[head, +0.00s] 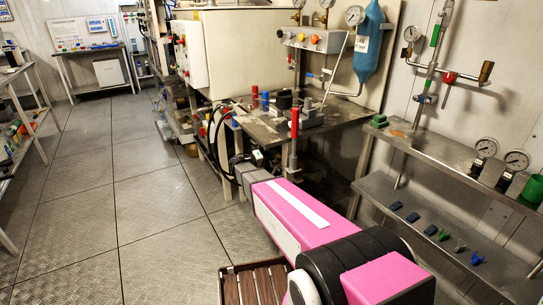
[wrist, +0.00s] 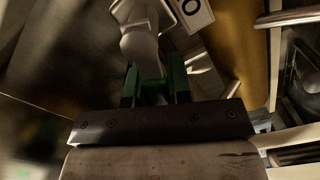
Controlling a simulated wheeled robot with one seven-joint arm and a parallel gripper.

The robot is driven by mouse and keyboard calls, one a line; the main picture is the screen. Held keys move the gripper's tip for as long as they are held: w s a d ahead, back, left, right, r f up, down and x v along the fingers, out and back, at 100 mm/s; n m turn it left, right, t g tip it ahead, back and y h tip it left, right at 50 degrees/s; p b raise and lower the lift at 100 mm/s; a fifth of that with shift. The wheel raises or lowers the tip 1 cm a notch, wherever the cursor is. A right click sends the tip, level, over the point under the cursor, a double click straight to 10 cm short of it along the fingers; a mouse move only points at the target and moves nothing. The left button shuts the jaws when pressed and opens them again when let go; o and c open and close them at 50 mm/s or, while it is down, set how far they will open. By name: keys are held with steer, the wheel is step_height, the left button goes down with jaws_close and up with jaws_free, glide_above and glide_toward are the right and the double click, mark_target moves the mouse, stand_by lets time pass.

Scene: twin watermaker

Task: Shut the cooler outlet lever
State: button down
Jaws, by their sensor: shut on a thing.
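In the wrist view, my gripper (wrist: 155,78) has its two dark green-tinted fingers closed on a green lever handle (wrist: 153,92). The lever sits at the end of a grey pipe fitting (wrist: 140,42). I take this lever to be the cooler outlet lever; the pictures show no readable name on it. A white label with a dark ring mark (wrist: 194,14) is just beyond, to the right. In the head view, my gripper (head: 246,158) is low at the front edge of the metal bench, and the lever cannot be made out there. The lever's exact angle is hard to tell.
A shelf (head: 425,205) with gauges and small parts is at the right. The floor (head: 150,200) at the left is clear.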

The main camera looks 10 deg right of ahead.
steer(key=shift+w+f+n, duration=0.15)
steer(key=shift+f+n, duration=0.4)
steer(key=shift+n, duration=0.6)
steer(key=shift+w+f+n, duration=0.1)
steer(key=shift+f+n, duration=0.4)
steer(key=shift+n, duration=0.65)
steer(key=c, duration=1)
jaws_free()
steer(key=shift+a, duration=0.1)
steer(key=shift+c, duration=0.2)
steer(key=v, duration=1)
steer(key=shift+s+a, duration=0.15)
steer(key=shift+a, duration=0.25)
